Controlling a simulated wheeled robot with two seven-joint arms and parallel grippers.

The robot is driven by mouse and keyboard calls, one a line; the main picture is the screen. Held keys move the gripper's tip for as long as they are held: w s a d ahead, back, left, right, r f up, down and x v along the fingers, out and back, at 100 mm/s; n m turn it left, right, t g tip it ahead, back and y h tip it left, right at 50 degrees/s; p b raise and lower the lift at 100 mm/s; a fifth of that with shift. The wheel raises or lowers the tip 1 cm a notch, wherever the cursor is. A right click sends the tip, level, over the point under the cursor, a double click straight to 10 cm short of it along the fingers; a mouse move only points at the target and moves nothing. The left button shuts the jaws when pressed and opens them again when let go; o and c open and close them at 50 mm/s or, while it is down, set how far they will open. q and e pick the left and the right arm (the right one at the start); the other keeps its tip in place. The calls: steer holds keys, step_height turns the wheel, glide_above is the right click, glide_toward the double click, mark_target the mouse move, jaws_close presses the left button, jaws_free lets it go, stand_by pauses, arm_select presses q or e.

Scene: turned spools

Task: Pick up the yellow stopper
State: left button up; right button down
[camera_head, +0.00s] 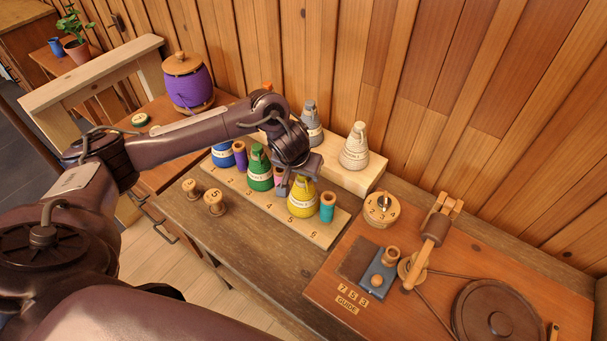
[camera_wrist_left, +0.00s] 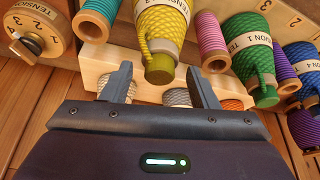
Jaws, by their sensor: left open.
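A yellow spool cone (camera_head: 302,205) labelled Tension stands on the front numbered board. In the left wrist view the yellow stopper (camera_wrist_left: 159,70) caps the narrow end of that wound cone (camera_wrist_left: 160,28). My left gripper (camera_wrist_left: 161,80) is open. Its two fingertips show to the left and right of the stopper, with visible gaps and nothing held. In the head view the left gripper (camera_head: 287,187) is over the yellow cone and hides its top. My right gripper is in neither view.
A green cone (camera_head: 259,170) and a teal spool (camera_head: 327,207) stand close by on the board (camera_head: 240,199). Behind is a raised wooden block (camera_head: 360,182) with a cream cone (camera_head: 355,148). A winder stands at right. Bare bench lies in front.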

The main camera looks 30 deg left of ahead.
arm_select(q)
jaws_close()
steer(key=shift+r, duration=0.1)
stand_by(0.4)
